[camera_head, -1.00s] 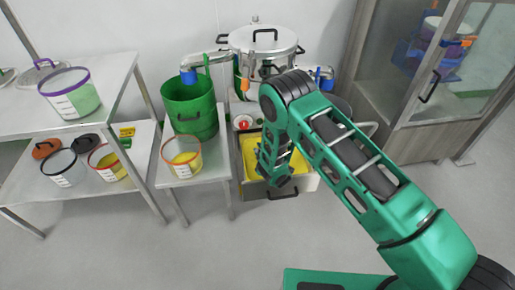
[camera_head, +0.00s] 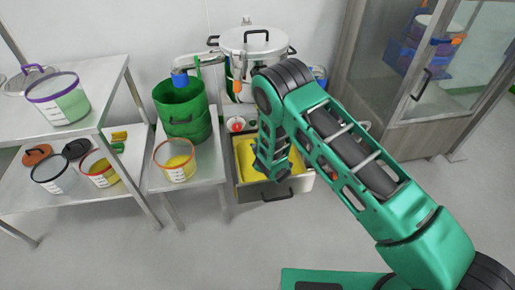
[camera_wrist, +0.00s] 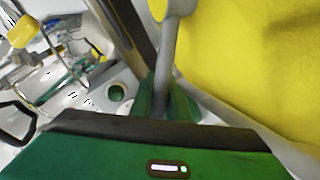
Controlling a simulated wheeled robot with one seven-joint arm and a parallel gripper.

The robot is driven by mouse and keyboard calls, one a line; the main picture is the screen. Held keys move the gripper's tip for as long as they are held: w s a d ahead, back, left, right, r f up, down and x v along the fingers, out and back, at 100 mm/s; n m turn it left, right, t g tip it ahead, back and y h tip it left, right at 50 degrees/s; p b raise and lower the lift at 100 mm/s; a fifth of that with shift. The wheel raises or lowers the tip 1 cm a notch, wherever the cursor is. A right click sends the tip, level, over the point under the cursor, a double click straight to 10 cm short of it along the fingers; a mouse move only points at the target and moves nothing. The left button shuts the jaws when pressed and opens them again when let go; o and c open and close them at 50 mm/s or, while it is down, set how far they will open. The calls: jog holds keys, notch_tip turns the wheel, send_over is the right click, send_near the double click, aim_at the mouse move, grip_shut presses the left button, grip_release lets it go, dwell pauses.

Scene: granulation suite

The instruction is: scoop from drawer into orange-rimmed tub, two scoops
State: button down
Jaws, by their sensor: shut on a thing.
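The open drawer (camera_head: 297,188) under the steel machine holds yellow powder, which also fills the right side of the wrist view (camera_wrist: 250,60). My gripper (camera_wrist: 165,105) is shut on the grey handle of a scoop (camera_wrist: 168,55); yellow shows at the scoop's upper end. In the head view my gripper (camera_head: 272,168) is over the drawer, and my arm hides the scoop. An orange-rimmed tub (camera_head: 176,173) with yellow powder stands on the small steel table left of the drawer. Another tub with an orange-red rim (camera_head: 100,172) stands on the lower shelf.
A green bin (camera_head: 185,115) stands behind the tub on the small table (camera_head: 195,195). A purple-rimmed tub (camera_head: 62,105) is on the upper left shelf, and a dark-rimmed tub (camera_head: 55,175) below. A glass-doored cabinet (camera_head: 405,100) is at the right. The front floor is clear.

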notch_tip(320, 180, up, 8)
jog(key=s+a+n, duration=0.1)
jog(key=a, duration=0.1)
jog(key=shift+s+f+n+t+h, duration=0.2)
jog(key=shift+n+t+h, duration=0.1)
jog(key=shift+t+h, duration=0.1)
dwell(0.5)
jog(key=shift+d+r, duration=0.1)
dwell(0.4)
